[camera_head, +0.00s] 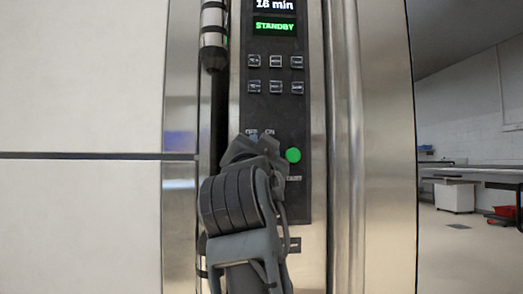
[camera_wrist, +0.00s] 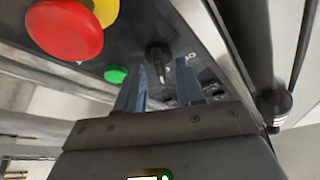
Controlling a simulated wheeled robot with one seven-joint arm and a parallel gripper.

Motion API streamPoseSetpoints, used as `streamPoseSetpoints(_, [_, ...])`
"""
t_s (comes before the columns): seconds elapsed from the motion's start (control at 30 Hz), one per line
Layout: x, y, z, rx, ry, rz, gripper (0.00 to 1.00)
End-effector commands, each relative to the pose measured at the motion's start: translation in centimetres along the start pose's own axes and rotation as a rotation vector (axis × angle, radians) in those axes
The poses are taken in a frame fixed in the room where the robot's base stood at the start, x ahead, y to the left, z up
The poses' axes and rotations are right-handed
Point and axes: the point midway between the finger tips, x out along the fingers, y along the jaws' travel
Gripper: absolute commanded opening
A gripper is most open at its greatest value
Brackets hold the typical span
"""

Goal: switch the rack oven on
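The rack oven's dark control panel (camera_head: 275,110) stands upright in the head view. Its display (camera_head: 274,25) reads STANDBY in green, with a time above it. OFF and ON labels (camera_head: 260,132) show just above my gripper (camera_head: 256,150), which hides the switch beneath them. In the wrist view, a black rotary knob (camera_wrist: 157,53) lies between and just beyond the fingertips of my gripper (camera_wrist: 164,75). The fingers are apart and I see no clear contact with the knob. A green round button (camera_head: 293,155) sits right of the gripper; it also shows in the wrist view (camera_wrist: 115,74).
A red button (camera_wrist: 65,28) on a yellow base is close by in the wrist view. Several small buttons (camera_head: 275,74) sit above the labels. A vertical metal bar (camera_head: 347,150) runs right of the panel. A black-and-silver hanging piece (camera_head: 213,40) is at upper left.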

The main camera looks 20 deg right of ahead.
Motion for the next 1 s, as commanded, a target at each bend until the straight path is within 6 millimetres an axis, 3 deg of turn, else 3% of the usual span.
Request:
streamPoseSetpoints(0.5, [-7.0, -0.1, 0.1, 0.0, -0.002, -0.002, 0.37])
streamPoseSetpoints(1.0, [-7.7, 0.0, 0.1, 0.0, -0.001, 0.0, 0.37])
